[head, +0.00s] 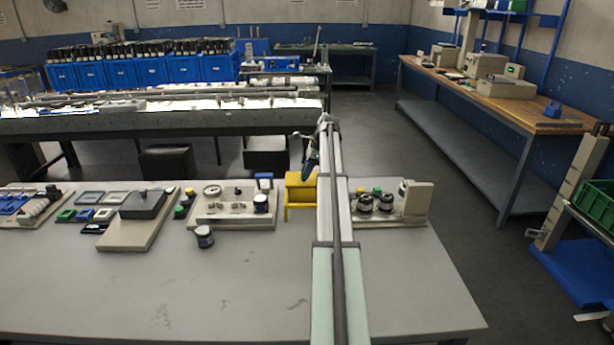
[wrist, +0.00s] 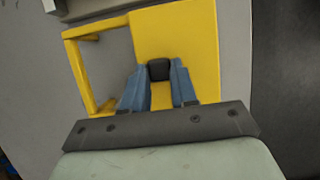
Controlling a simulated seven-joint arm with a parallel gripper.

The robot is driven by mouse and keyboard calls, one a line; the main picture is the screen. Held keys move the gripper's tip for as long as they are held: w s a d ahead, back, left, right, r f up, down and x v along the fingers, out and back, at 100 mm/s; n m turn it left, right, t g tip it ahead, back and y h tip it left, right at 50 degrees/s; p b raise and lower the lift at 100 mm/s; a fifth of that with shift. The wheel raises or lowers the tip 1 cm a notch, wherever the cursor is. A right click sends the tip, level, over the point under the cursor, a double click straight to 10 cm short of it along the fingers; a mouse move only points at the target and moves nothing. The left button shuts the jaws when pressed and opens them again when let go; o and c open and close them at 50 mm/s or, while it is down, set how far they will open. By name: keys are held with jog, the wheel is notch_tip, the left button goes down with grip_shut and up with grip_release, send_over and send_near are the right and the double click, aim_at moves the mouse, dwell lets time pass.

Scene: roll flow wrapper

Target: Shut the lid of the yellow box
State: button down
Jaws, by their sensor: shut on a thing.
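The yellow box (head: 300,192) stands near the far edge of the grey table, just left of my arm. In the wrist view, its yellow rim (wrist: 84,72) frames a grey open area at left. A flat yellow panel, seemingly the lid (wrist: 200,40), lies to the right of that area. My gripper (wrist: 159,78) is over the panel, its blue fingers shut on a small black piece, seemingly the lid's handle (wrist: 159,70). In the head view my gripper (head: 309,166) is just above the box. The lid's exact angle cannot be told.
Left of the box, a panel with a dial (head: 212,191) and a dark jar (head: 205,237) stand on the table. Right of my arm is a device with black knobs (head: 386,203). The table's front (head: 180,295) is clear.

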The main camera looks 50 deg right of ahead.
jog(key=shift+w+d, duration=0.2)
jog(key=c, duration=1.2)
grip_release()
jog(key=o, duration=0.3)
jog(key=v, duration=1.3)
jog(key=shift+s+a+r, duration=0.1)
jog(key=shift+s+r, duration=0.05)
jog(key=shift+r, duration=0.3)
